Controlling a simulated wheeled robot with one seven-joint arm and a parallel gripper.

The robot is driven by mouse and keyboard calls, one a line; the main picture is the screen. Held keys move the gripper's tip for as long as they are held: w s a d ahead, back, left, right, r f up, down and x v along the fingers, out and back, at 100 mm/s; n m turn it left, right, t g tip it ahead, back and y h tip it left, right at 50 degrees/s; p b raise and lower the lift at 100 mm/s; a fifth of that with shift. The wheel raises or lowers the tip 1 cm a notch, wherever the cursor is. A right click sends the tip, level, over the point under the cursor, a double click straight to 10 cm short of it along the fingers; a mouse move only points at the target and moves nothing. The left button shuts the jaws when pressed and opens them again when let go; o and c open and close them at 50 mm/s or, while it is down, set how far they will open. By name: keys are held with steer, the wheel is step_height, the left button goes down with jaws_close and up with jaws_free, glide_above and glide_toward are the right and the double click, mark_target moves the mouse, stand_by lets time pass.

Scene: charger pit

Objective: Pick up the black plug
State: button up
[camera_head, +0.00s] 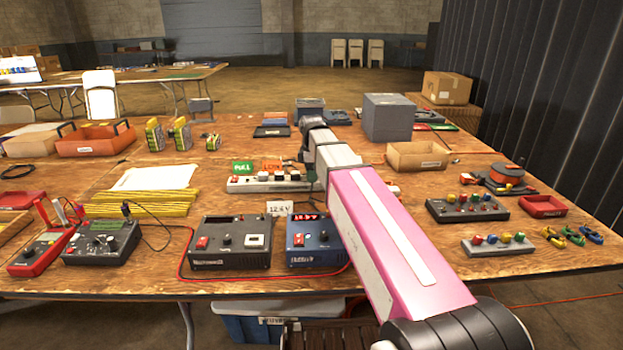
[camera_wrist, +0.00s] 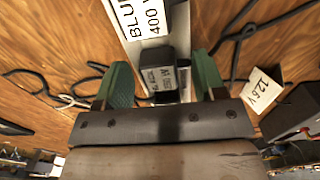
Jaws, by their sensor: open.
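In the wrist view, the black plug (camera_wrist: 159,77) is a dark block with a small printed label. It sits on a pale power strip (camera_wrist: 133,45) beside a label reading "BLU… 400 V". My gripper (camera_wrist: 162,72) is open, with one green finger on each side of the plug. A gap shows between the plug and each finger. The plug's lower part is partly hidden by my gripper's body. In the head view, the power strip (camera_head: 240,187) lies mid-table with several plugs on it. My arm hides its right end there, and my fingers are hard to make out.
Green and orange signs (camera_head: 243,168) stand behind the strip. A "12.6 V" card (camera_head: 280,208) and a blue power supply (camera_head: 315,240) stand in front. Dark cables (camera_wrist: 45,88) lie on the wood beside my fingers. A grey box (camera_head: 388,117) stands behind, right of my arm.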

steer(key=shift+f, duration=0.1)
steer(key=c, duration=1)
steer(key=shift+c, duration=0.2)
